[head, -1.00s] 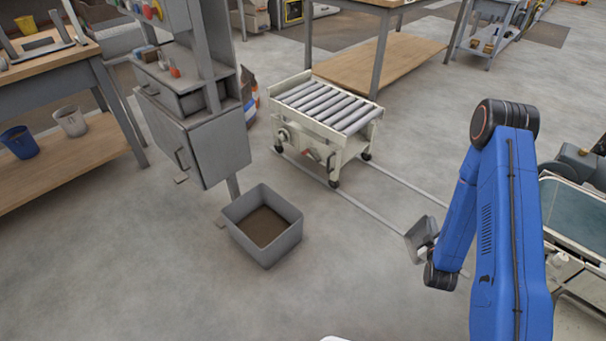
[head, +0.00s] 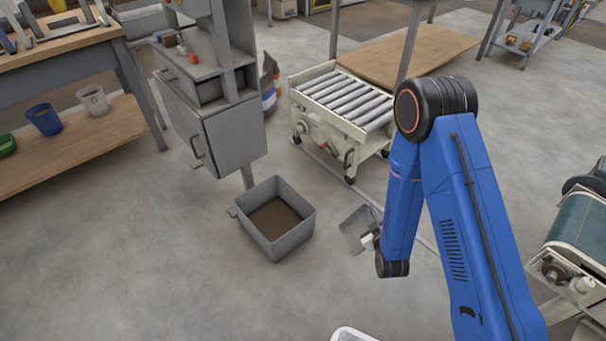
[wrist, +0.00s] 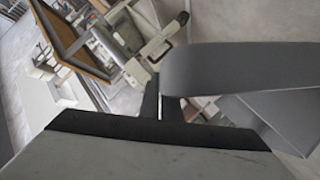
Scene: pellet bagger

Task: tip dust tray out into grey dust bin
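The grey dust tray (head: 357,228) is held out at the end of my arm in the head view, tilted, a little to the right of the bin. My gripper (head: 370,241) is shut on it. In the wrist view the dark fingertips (wrist: 160,107) are close together, and the tray's grey walls (wrist: 235,75) fill the right side. I cannot see whether dust is in the tray. The grey dust bin (head: 290,242) is an open square box on the floor, with a layer of brown dust inside. The tray is apart from it.
A grey cabinet (head: 233,140) on a post stands just behind the bin. A roller conveyor cart (head: 345,115) is behind the tray. A belt conveyor (head: 580,240) is at the right. The floor in front and left of the bin is clear.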

